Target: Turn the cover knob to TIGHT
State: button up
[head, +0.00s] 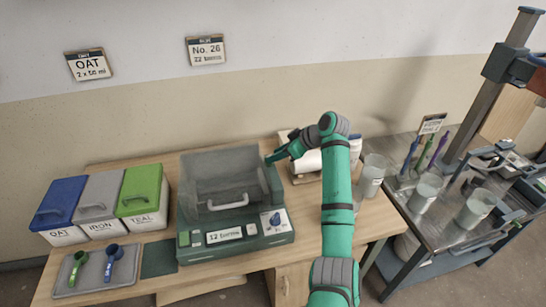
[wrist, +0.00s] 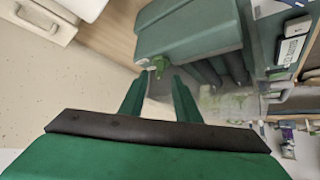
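The dark green machine (head: 235,200) stands on the wooden table, with a transparent cover (head: 225,172) and a pale handle. In the wrist view, a small green knob (wrist: 158,64) sticks out of the machine's side (wrist: 190,35); I take it for the cover knob. My gripper (wrist: 160,80) is open, its two green fingers apart, with the knob just beyond and between the tips. Whether they touch it I cannot tell. In the head view, my gripper (head: 271,158) is at the machine's right rear edge, and the knob is hidden. No TIGHT mark is readable.
A blue dial (head: 276,219) and a "12 turns" panel (head: 225,236) are on the machine's front. Blue, grey and green lidded bins (head: 97,208) stand left, beside a scoop tray (head: 95,271). White rolls (head: 308,160) lie close behind my gripper. A clear beaker (head: 372,175) stands right of my arm.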

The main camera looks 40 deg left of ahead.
jog(key=shift+x, duration=1.5)
jog(key=shift+w, duration=0.1)
grip_shut()
